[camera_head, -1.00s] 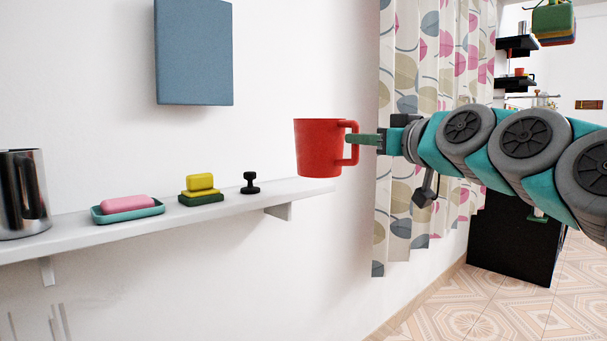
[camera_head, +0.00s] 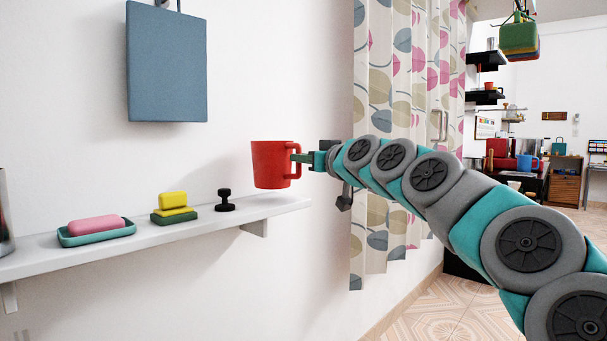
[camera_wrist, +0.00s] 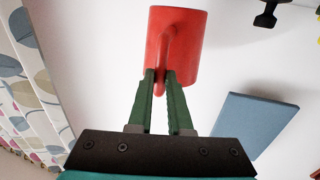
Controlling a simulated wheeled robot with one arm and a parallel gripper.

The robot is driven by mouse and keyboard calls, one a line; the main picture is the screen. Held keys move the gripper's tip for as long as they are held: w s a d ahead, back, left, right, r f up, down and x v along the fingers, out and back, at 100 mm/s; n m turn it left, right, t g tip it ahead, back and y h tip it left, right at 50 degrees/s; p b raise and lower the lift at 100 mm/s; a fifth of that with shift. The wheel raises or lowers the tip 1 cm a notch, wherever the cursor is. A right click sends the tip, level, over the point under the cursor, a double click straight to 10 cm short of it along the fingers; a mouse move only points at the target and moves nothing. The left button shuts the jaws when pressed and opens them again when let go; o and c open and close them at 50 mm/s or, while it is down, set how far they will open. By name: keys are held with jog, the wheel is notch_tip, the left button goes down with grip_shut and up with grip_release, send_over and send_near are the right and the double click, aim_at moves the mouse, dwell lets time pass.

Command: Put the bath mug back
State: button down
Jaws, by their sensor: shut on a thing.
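The bath mug (camera_head: 270,165) is red, upright, with its handle on the right side. It is at the right end of the white wall shelf (camera_head: 285,205), its base very close to the shelf top; I cannot tell whether it touches. My gripper (camera_head: 298,158) reaches in from the right and is shut on the mug's handle. In the wrist view the green fingers (camera_wrist: 162,82) lie on both sides of the handle, and the mug (camera_wrist: 184,45) shows beyond them. The handle's gripped part is partly hidden by the fingers.
Left of the mug on the shelf are a black knob-like item (camera_head: 225,202), a yellow sponge on a green one (camera_head: 174,207), pink soap in a teal dish (camera_head: 96,228) and a metal vessel (camera_head: 4,220). A blue panel (camera_head: 167,65) hangs above. A curtain (camera_head: 400,130) hangs right.

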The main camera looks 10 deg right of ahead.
jog(key=shift+f, duration=1.85)
jog(key=c, duration=0.8)
grip_release()
jog(key=shift+c, duration=0.2)
jog(key=shift+s+r, duration=0.1)
jog(key=shift+r, duration=0.1)
jog(key=b, duration=0.1)
send_near(300, 172)
jog(key=shift+v, duration=1.8)
jog(key=shift+f, duration=0.15)
